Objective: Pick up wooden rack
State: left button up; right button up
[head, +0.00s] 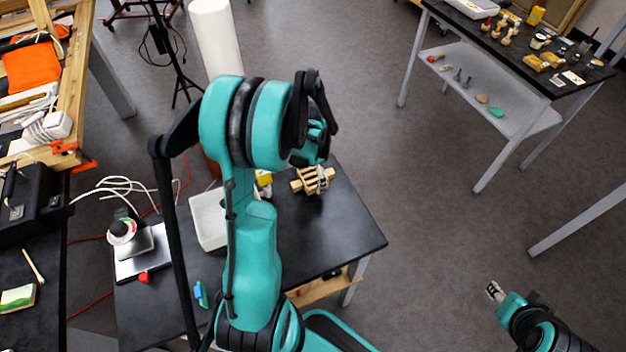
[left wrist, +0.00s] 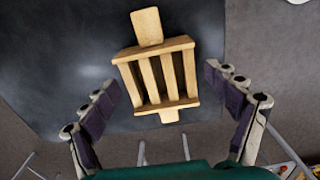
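The wooden rack (head: 311,181) is a small pale slatted frame with a block at each end. It lies on the black table (head: 350,222), near the far right part of the top. In the left wrist view the rack (left wrist: 160,72) sits ahead, between the two fingers. My left gripper (head: 322,178) is at the rack in the head view, partly hidden by my own arm. In the left wrist view the left gripper (left wrist: 165,105) is open, with a gap between each finger and the rack. My right gripper (head: 494,291) is at the lower right over the floor, far from the rack.
A white box (head: 209,220) and a small yellow item (head: 263,178) stand left of the rack. A blue item (head: 201,294) and a silver device (head: 140,262) lie on the table's left side. A second table (head: 470,38) with small objects stands at the upper right.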

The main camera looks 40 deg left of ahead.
pick_arm(q)
jog(key=c, duration=0.9)
jog(key=shift+o, duration=0.2)
jog(key=shift+r, duration=0.1)
